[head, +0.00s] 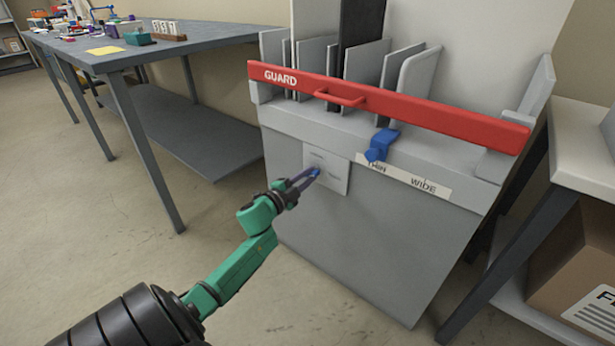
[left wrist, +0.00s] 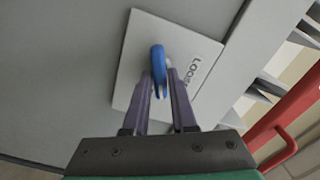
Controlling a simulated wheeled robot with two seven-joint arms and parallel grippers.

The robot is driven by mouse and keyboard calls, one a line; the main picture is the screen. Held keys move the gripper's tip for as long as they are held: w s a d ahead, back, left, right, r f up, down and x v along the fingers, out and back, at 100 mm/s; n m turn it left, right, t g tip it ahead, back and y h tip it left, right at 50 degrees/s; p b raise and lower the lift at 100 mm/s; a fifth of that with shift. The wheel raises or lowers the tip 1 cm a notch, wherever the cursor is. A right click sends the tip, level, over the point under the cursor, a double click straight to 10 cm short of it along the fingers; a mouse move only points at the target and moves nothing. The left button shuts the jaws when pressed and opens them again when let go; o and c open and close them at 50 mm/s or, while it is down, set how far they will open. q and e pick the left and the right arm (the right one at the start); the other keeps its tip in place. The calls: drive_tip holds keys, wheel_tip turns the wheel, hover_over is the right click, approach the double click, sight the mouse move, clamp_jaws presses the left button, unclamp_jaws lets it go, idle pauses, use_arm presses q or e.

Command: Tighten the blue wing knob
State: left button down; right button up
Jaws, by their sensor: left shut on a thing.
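The blue wing knob (left wrist: 158,62) sits on a pale square plate (left wrist: 128,72) on the front of the grey machine. In the left wrist view it stands between the fingers of my left gripper (left wrist: 162,88), which is shut on it. Lettering that seems to read "LOOSE" shows on the plate beside the knob. In the head view my left gripper (head: 305,178) reaches the plate (head: 338,180) from the lower left, and the fingers largely hide the knob (head: 315,172). My right gripper is in neither view.
A red bar marked "GUARD" (head: 440,113) crosses the machine above the plate. A blue lever (head: 381,144) sits over a "WIDE" label strip (head: 437,189). A grey table (head: 200,45) stands at left, a shelf with a cardboard box (head: 580,262) at right.

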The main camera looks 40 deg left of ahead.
use_arm(q)
drive_tip(key=m, duration=0.2)
drive_tip(key=shift+d+f+m+b, duration=0.1)
drive_tip(key=shift+f+m+b, duration=0.15)
drive_tip(key=shift+m+b, duration=0.4)
drive_tip(key=shift+m, duration=0.75)
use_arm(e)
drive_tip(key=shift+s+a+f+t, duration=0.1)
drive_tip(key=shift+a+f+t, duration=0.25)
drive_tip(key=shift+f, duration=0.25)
use_arm(q)
drive_tip(key=c, duration=0.8)
unclamp_jaws()
